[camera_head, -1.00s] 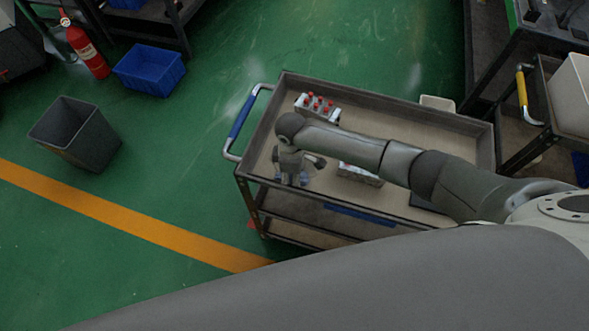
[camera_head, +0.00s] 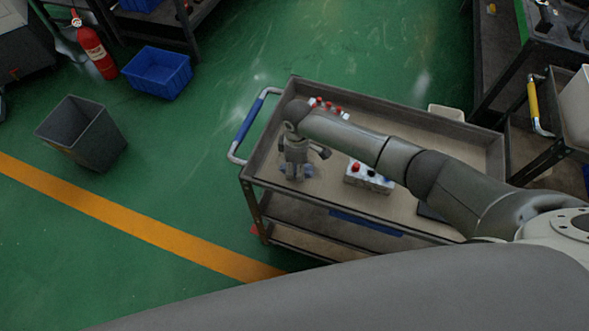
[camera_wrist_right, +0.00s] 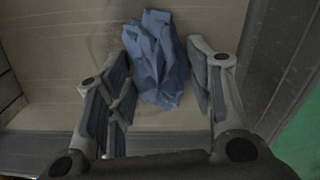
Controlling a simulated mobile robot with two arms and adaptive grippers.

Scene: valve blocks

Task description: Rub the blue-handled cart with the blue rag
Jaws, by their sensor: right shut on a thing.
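The blue-handled cart (camera_head: 465,130) stands in the middle of the head view, with its blue handle (camera_head: 248,120) at its left end. My right gripper (camera_head: 297,174) is over the left part of the cart's top tray. It is shut on the crumpled blue rag, and a little of the rag shows around the fingertips. In the right wrist view the blue rag (camera_wrist_right: 158,58) lies between the two fingers (camera_wrist_right: 164,98), against the tan tray surface. I cannot tell how firmly it touches the tray. My left gripper is not in view.
A valve block (camera_head: 369,178) with a red knob and another with several red knobs (camera_head: 328,108) stand in the tray. A yellow-handled cart (camera_head: 535,165) stands at the right. A grey bin (camera_head: 82,133) and blue crate (camera_head: 157,73) are on the green floor.

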